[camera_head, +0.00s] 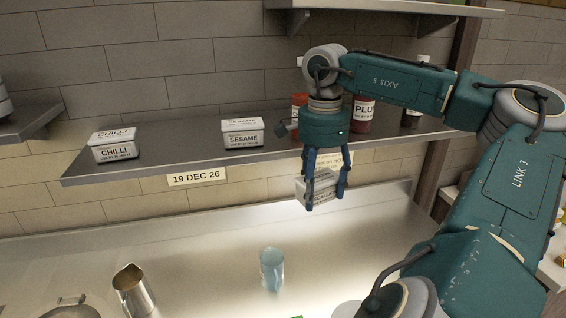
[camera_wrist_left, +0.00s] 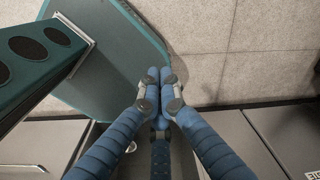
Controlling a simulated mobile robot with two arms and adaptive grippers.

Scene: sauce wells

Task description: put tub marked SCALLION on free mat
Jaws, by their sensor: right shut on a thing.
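My right gripper (camera_head: 325,202) is shut on a white tub (camera_head: 322,188) and holds it in the air in front of the shelf, above the back of the counter. The fingers cover part of the tub's label; only some letters show, and they fit SCALLION. My left gripper (camera_wrist_left: 160,90) shows in the left wrist view with its blue fingers together and nothing between them. No mat can be made out clearly in either view.
A shelf (camera_head: 180,160) holds a CHILLI tub (camera_head: 115,146), a SESAME tub (camera_head: 242,133) and several bottles, including PLUM (camera_head: 363,116). On the steel counter (camera_head: 200,260) stand a metal jug (camera_head: 133,292) and a bluish cup (camera_head: 272,270). The counter between cup and wall is clear.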

